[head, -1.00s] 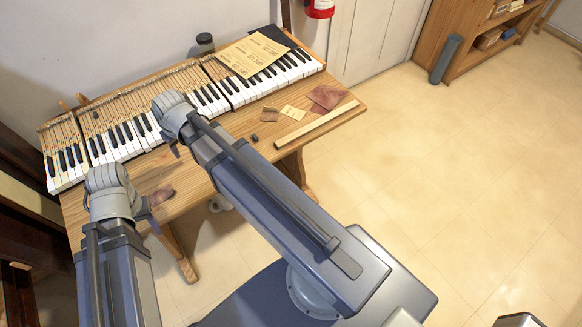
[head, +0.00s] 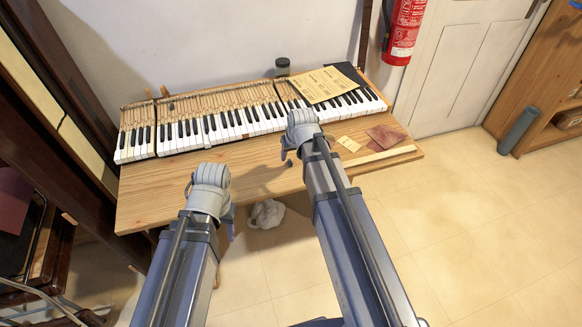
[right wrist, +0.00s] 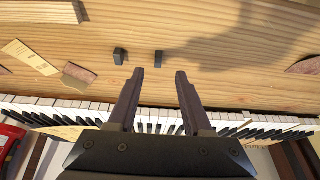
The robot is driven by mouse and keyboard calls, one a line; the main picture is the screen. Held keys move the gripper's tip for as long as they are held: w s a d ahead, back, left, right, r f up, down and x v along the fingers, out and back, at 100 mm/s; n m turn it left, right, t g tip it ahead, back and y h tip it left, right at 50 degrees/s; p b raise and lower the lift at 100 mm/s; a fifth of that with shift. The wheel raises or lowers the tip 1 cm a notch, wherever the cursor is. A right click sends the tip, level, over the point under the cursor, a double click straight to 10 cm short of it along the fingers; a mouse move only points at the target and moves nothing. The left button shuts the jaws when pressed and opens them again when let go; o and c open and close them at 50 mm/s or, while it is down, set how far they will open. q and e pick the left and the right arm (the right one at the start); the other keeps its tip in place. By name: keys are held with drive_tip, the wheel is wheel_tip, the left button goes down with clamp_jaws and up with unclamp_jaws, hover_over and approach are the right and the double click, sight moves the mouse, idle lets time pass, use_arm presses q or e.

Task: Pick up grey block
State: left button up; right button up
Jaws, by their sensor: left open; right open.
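Two small dark grey blocks lie on the wooden bench in the right wrist view: a wider one (right wrist: 120,56) left of the fingers and a narrower one (right wrist: 158,58) just beyond the fingertips, near the line between them. I cannot tell which one the task means. My right gripper (right wrist: 159,74) is open and empty, above the bench. In the head view my right gripper (head: 289,158) is over the bench in front of the keys, and I cannot make out the blocks there. My left gripper (head: 212,206) is open, near the bench's front edge.
A long piano keyboard (head: 228,125) runs along the back of the bench (head: 150,200). Yellow sheets (head: 328,85), a dark jar (head: 282,66), a reddish-brown piece (head: 385,137) and a pale wooden strip (head: 375,160) lie around it. A fire extinguisher (head: 404,30) hangs behind.

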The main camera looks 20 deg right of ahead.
sight(290, 162)
drive_tip(key=shift+b+x, duration=2.4)
drive_tip(key=shift+x, duration=0.35)
drive_tip(key=shift+s+d+r, duration=0.1)
drive_tip(key=shift+d, duration=0.05)
clamp_jaws()
